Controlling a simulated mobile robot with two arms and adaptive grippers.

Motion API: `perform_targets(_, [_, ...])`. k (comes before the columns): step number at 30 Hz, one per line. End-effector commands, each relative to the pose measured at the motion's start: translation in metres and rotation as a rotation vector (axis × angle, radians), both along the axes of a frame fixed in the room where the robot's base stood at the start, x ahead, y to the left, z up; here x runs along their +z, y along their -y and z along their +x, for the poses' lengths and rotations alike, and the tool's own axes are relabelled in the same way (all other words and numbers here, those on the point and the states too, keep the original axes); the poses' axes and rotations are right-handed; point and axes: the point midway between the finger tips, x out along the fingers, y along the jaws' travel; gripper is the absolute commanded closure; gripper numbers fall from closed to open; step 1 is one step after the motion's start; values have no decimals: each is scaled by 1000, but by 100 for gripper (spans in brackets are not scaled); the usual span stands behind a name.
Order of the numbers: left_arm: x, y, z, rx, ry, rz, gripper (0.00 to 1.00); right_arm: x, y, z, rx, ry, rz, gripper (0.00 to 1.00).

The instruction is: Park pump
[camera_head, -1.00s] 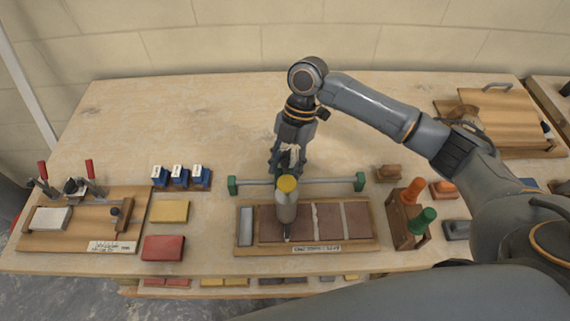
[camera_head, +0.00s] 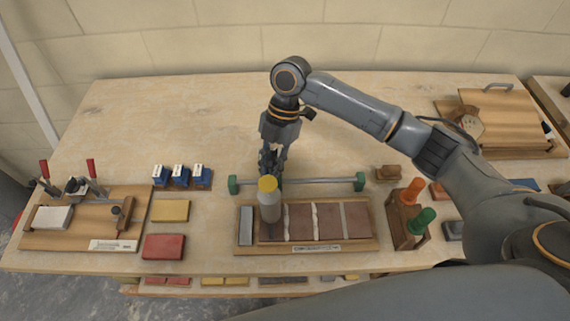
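The pump, a grey bottle with a yellow cap (camera_head: 269,203), stands nozzle-down over the left part of a board (camera_head: 368,246) with brown tiles. My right gripper (camera_head: 270,172), on the arm coming in from the right, is right behind the pump and appears shut on it; the fingertips are partly hidden by the bottle. Light lines run in the joints between the tiles. A rail (camera_head: 315,182) with green end blocks runs behind the board. My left gripper is not in view.
A wooden holder (camera_head: 405,232) with an orange and a green tool stands right of the board. Left are yellow (camera_head: 170,211) and red (camera_head: 163,247) blocks, blue boxes (camera_head: 180,176) and a clamp board (camera_head: 80,240). The table behind is clear.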

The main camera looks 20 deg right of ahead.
Motion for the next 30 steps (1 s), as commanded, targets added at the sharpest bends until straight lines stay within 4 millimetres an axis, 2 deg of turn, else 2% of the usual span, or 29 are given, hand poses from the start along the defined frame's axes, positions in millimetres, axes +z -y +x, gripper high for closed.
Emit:
perform_targets(1, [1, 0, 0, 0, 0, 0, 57, -1, -16, 1, 8, -7, 3, 100])
perform_targets(3, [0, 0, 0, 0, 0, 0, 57, -2, -32, 5, 8, -8, 3, 100])
perform_targets(7, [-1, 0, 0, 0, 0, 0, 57, -3, -52, 11, 6, -9, 1, 100])
perform_targets(11, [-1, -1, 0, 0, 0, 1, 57, -3, -60, 13, 5, -8, 0, 100])
perform_targets(19, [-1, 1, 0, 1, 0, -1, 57, -3, -61, 13, 6, -9, 1, 100])
perform_targets(20, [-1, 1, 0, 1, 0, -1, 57, -3, -61, 13, 7, -8, 1, 80])
perform_targets(23, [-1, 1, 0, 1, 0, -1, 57, -3, -61, 13, 6, -8, 1, 59])
perform_targets(30, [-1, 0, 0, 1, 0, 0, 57, -2, -60, 14, 5, -6, 0, 59])
